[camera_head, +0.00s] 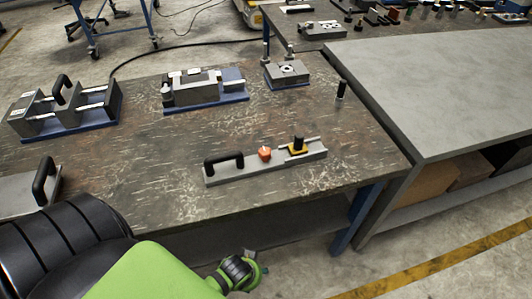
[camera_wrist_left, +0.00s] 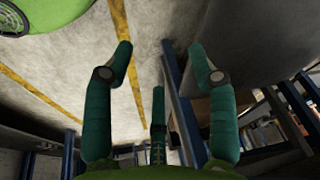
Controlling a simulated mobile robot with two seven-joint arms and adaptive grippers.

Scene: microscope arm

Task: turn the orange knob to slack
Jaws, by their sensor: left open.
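The orange knob (camera_head: 265,153) sits in the middle of a grey metal base plate (camera_head: 227,175) near the front edge of the workbench, in the head view. A black arched handle (camera_head: 223,160) stands at the plate's left end. My left gripper shows at the bottom of the head view (camera_head: 245,272), in front of the bench and apart from the knob. In the left wrist view its green fingers (camera_wrist_left: 167,62) are spread and empty, with floor beyond. The knob is not in the wrist view. My right gripper is not seen.
Other fixtures stand farther back on the workbench (camera_head: 150,140): a clamp with a black handle (camera_head: 64,95), a grey vise (camera_head: 195,88) and a small block (camera_head: 287,72). A black post (camera_head: 341,90) stands right. A grey table (camera_head: 440,90) adjoins on the right.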

